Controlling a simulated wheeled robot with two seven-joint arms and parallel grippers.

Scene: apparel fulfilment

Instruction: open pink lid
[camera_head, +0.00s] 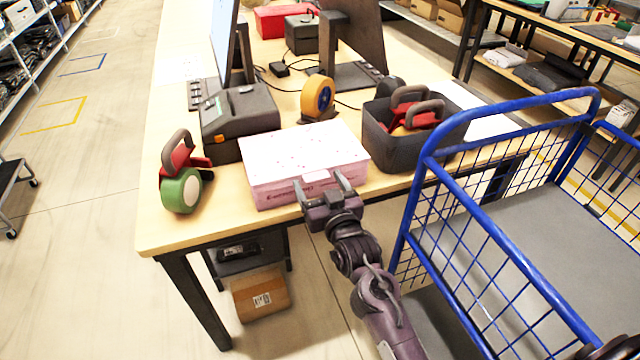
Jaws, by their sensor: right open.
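A pink box with a pale, speckled lid (304,150) sits near the front edge of the wooden table. The lid lies flat and closed on the box body (275,194). My right gripper (324,184) is at the front side of the box, its two fingers spread apart on either side of a small pale tab (316,176) at the lid's front edge. I cannot tell whether the fingers touch the box. My left gripper is not in view.
A tape dispenser (182,190) stands left of the box, a dark printer (238,122) behind it, and a dark bin (384,152) with tape dispensers close on its right. A blue cart (430,165) stands at the right front. Table space (160,235) is clear at the front left corner.

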